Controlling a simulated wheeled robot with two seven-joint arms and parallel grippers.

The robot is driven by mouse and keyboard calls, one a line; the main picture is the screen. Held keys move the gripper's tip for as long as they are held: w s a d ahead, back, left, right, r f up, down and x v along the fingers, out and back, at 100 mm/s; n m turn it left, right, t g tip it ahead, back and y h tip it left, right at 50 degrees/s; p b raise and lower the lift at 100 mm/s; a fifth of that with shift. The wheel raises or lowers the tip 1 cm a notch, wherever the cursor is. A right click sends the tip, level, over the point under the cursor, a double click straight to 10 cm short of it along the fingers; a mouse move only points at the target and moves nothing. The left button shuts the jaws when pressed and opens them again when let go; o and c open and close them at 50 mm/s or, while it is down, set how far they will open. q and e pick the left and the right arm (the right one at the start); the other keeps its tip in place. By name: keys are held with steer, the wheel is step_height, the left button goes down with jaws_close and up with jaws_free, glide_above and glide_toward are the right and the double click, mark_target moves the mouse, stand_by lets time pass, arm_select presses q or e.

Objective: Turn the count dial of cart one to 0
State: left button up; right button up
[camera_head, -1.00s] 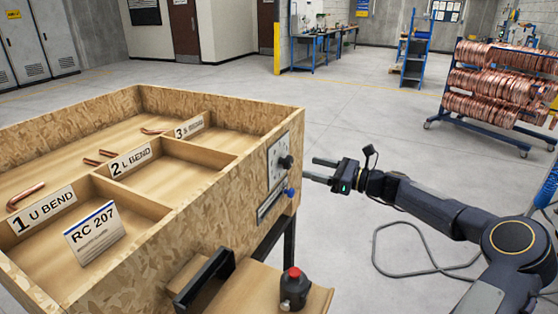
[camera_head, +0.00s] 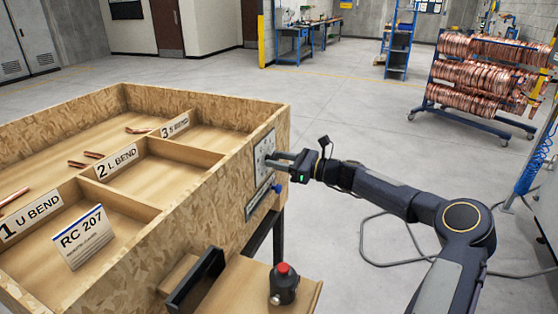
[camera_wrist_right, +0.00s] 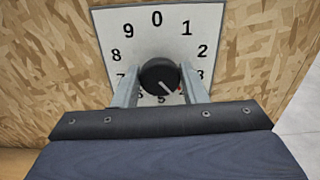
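The count dial is a white plate (camera_head: 262,150) on the end wall of the wooden cart (camera_head: 215,200). In the right wrist view its plate (camera_wrist_right: 140,24) has 0 at the top and 5 at the bottom. A round black knob (camera_wrist_right: 157,72) sits at its centre. The knob's white line points down and right, toward where 4 lies hidden behind a finger. My right gripper (camera_head: 279,161) is at the dial, its fingers (camera_wrist_right: 160,84) on either side of the knob. They look open, with no clear grip visible. My left gripper is out of view.
A blue knob (camera_head: 277,188) sits just below the dial. A shelf (camera_head: 238,292) on the cart holds a red-topped black button unit (camera_head: 283,284), beside a black handle (camera_head: 196,281). A copper coil rack (camera_head: 480,80) stands back right. Floor right of the cart is clear apart from a cable.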

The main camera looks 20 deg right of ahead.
steer(key=c, duration=0.5)
steer(key=shift+f+n+b, duration=0.15)
steer(key=shift+n+b, duration=0.35)
steer(key=shift+b, duration=0.3)
steer(key=shift+a+f+n+b, duration=0.1)
steer(key=shift+n+b, duration=12.45)
steer(key=shift+n, duration=1.25)
steer(key=o, duration=1)
